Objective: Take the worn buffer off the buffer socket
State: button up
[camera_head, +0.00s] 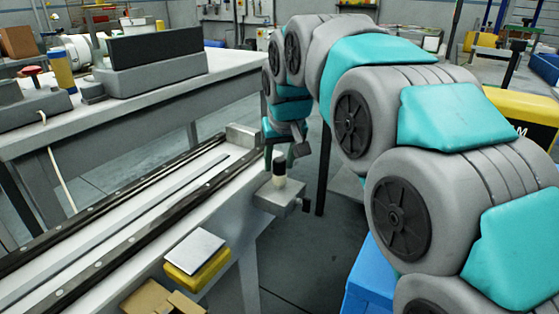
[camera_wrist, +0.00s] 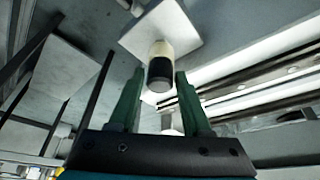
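The buffer (camera_head: 279,175), a short upright cylinder with a dark top and a cream lower part, stands on a grey block, the buffer socket (camera_head: 290,199), at the end of the bench rail. My gripper (camera_head: 285,153) points down just above it, with its fingers apart. In the wrist view the buffer (camera_wrist: 160,69) shows its dark end towards me, and the pale socket plate (camera_wrist: 182,28) lies behind it. The green fingers of my gripper (camera_wrist: 159,82) are open, one on each side of the dark end in the picture. I see no contact. Wear on the buffer cannot be made out.
A long bench with a twin dark rail (camera_head: 150,220) runs to the left of the socket. A yellow block with a grey top (camera_head: 196,262) sits at the bench side, near a cardboard box (camera_head: 160,300). A blue bin (camera_head: 370,280) stands on the floor below my arm.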

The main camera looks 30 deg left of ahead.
jog(key=o, duration=0.3)
